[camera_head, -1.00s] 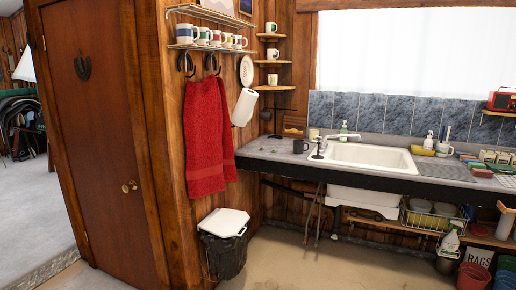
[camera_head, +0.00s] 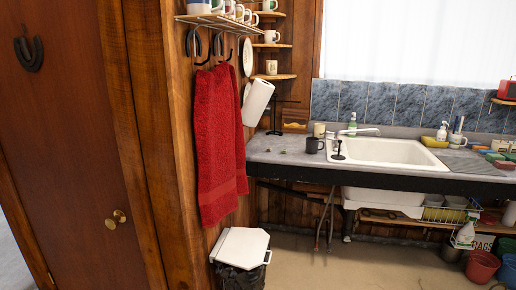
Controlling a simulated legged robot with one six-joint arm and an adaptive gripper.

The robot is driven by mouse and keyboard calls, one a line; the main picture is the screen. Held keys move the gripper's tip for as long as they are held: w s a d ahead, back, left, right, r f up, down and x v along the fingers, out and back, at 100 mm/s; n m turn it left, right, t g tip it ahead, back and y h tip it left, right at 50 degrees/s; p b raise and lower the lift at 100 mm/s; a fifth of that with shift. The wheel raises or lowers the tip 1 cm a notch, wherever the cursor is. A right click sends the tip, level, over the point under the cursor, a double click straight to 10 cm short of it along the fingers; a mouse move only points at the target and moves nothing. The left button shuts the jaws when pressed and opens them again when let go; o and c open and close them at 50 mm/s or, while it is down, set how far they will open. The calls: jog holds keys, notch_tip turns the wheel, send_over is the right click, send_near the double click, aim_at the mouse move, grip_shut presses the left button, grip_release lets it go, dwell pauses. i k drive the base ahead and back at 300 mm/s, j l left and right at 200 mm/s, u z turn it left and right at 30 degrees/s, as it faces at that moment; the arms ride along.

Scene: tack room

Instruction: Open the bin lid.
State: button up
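The bin stands on the floor against the wood-panelled wall, below the red towels. Its white lid (camera_head: 241,246) is down and flat on top. A black bin liner (camera_head: 238,276) hangs around the bin's body below the lid, and the bottom of the frame cuts it off. My gripper is not in view.
A wooden door (camera_head: 70,150) with a brass knob is shut at left. Red towels (camera_head: 219,145) hang above the bin. The counter (camera_head: 285,160) with a white sink (camera_head: 385,152) juts out at right. Open floor (camera_head: 330,270) lies right of the bin.

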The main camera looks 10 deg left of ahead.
aim_at(244, 248)
jog(key=i+j, duration=0.1)
jog(key=j, duration=0.3)
jog(key=i+j, duration=0.15)
jog(key=j, duration=0.25)
jog(key=i+j, duration=0.1)
jog(key=j, duration=0.25)
jog(key=i+j, duration=0.1)
jog(key=j, duration=0.3)
jog(key=i+j, duration=0.1)
jog(key=j, duration=0.3)
jog(key=i+l+u, duration=0.25)
jog(key=l, duration=0.25)
jog(key=i+l+u, duration=0.1)
jog(key=l+u, duration=0.15)
jog(key=l, duration=0.2)
jog(key=i+l+u, duration=0.1)
jog(key=l+u, duration=0.15)
jog(key=l, duration=0.3)
jog(key=i+l+u, duration=0.1)
jog(key=l+u, duration=0.15)
jog(key=l, duration=0.3)
jog(key=i+l+u, duration=0.2)
jog(key=k+l, duration=0.05)
jog(key=k, duration=0.05)
